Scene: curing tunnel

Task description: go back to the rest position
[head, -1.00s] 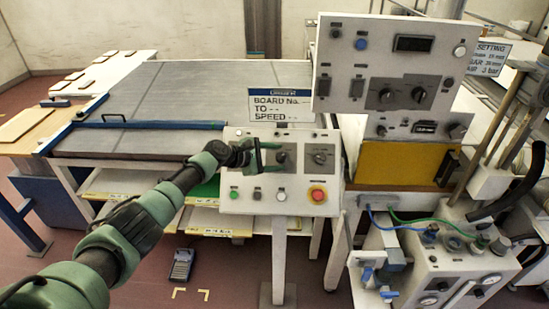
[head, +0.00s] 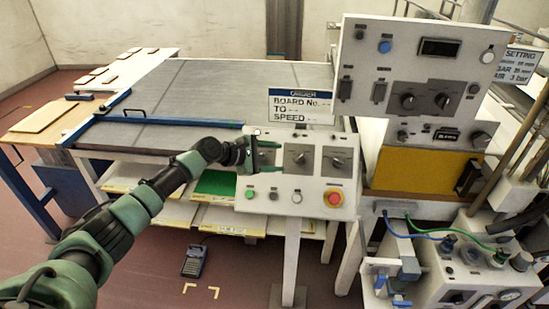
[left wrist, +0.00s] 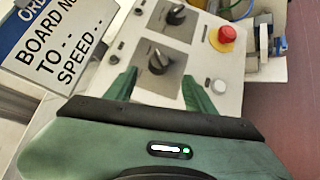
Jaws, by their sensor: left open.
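My left gripper (head: 268,156) is open and empty in front of the white control panel (head: 318,200). In the head view its fingers point right, toward the left rotary knob (head: 299,158). In the left wrist view the two green fingers (left wrist: 160,90) stand apart on either side of that knob (left wrist: 158,60). I cannot tell whether they touch the panel. A second knob (head: 338,162) and a red stop button (head: 334,198) lie to the right. My right gripper is not in view.
A board sign (head: 300,106) stands above the panel. A taller control box (head: 410,75) rises behind it at the right. The grey conveyor table (head: 190,100) with a blue bar lies behind my arm. A pneumatic unit (head: 480,275) with hoses stands at the lower right.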

